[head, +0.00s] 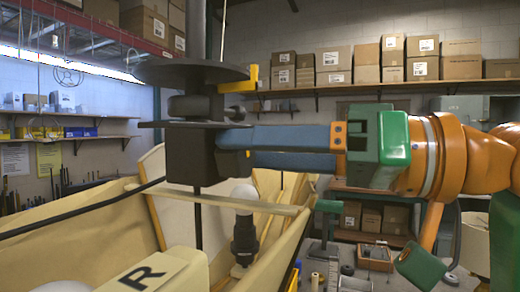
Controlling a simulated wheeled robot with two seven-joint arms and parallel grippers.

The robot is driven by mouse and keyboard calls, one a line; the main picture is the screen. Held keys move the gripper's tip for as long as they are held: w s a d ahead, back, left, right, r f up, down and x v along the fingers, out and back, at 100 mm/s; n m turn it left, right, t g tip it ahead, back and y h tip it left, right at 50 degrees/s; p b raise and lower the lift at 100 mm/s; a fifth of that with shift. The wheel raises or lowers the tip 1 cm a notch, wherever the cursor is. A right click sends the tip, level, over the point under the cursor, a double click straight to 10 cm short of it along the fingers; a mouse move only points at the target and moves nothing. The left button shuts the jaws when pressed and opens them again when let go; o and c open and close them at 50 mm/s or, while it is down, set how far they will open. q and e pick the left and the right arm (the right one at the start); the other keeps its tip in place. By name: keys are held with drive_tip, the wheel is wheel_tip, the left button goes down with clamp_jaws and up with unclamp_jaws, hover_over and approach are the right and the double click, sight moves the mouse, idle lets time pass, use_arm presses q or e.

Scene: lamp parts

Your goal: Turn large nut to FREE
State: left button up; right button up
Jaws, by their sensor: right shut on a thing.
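A dark upright assembly stands left of centre, with a wide disc (190,71) on top and a thinner plate below it. A yellow tab (240,85) sticks out at the disc's right. A dark block under the thin plate looks like the large nut (188,157). My right gripper (226,146) reaches in from the right, its blue fingers level and shut on this dark part. The fingertips merge with it in colour, so the exact contact is hard to see. No FREE marking is readable. My left gripper is out of view.
A white bulb in a dark socket (245,240) stands below the fingers. A pale wooden strip (215,199) crosses in front of it. A bench with small parts (375,280) is at lower right; shelves of boxes (390,62) are behind.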

drive_tip(key=o, duration=1.4)
drive_tip(key=shift+a, duration=0.1)
drive_tip(key=shift+c, duration=0.2)
drive_tip(key=shift+d+f, duration=0.1)
drive_tip(key=shift+d, duration=0.2)
drive_tip(key=b+v, duration=0.2)
drive_tip(key=v, duration=0.4)
drive_tip(key=shift+s+d, duration=0.15)
drive_tip(key=shift+d, duration=0.15)
